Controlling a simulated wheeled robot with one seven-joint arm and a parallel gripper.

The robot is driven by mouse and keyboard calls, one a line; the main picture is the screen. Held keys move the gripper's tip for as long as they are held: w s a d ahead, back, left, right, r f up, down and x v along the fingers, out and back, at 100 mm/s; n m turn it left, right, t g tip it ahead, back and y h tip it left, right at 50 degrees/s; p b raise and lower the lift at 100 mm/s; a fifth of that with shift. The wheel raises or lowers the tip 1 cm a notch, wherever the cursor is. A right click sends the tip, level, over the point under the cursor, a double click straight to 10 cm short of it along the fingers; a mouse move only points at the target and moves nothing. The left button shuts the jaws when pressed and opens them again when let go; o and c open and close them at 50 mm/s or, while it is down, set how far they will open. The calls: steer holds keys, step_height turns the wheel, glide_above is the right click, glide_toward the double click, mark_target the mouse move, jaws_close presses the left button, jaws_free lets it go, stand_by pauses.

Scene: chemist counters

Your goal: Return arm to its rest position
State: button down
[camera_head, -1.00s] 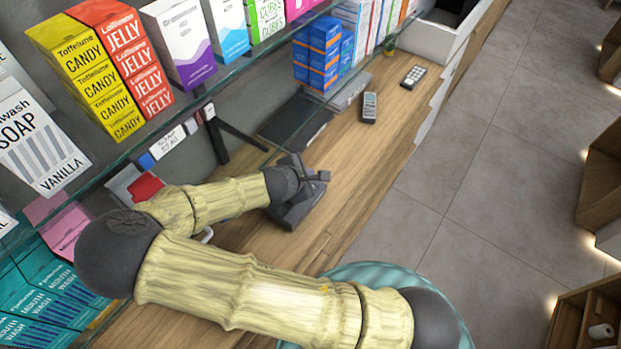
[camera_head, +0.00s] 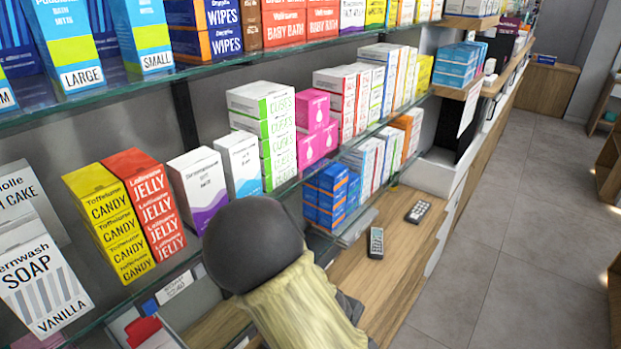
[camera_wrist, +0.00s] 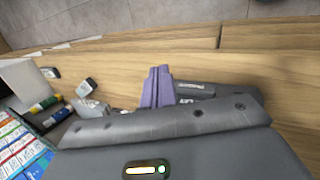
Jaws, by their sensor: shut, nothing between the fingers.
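In the wrist view, my gripper (camera_wrist: 158,72) has its two purple fingers closed together with nothing between them. It is above the wooden counter (camera_wrist: 262,72), near a dark grey device (camera_wrist: 195,89) that the gripper body partly covers. In the head view, my arm shows as a dark round joint and a yellowish sleeve at the bottom centre. The joint is in front of the lower shelf. The gripper is hidden there.
Glass shelves hold boxes, among them yellow candy and red jelly boxes (camera_head: 148,205) and blue boxes (camera_head: 326,194). A handset (camera_head: 376,243) and a keypad remote (camera_head: 418,212) lie on the counter. Small items (camera_wrist: 86,87) lie left in the wrist view. Grey floor (camera_head: 500,240) is open at right.

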steer(key=s+d+r+m+y, duration=0.2)
steer(key=s+r+m, duration=0.1)
steer(key=r+m, duration=0.2)
steer(key=s+d+r+m+y, duration=0.2)
steer(key=r+m, duration=0.4)
steer(key=r, duration=0.3)
steer(key=shift+s+d, duration=0.85)
steer(key=shift+s, duration=0.25)
steer(key=shift+r, duration=0.1)
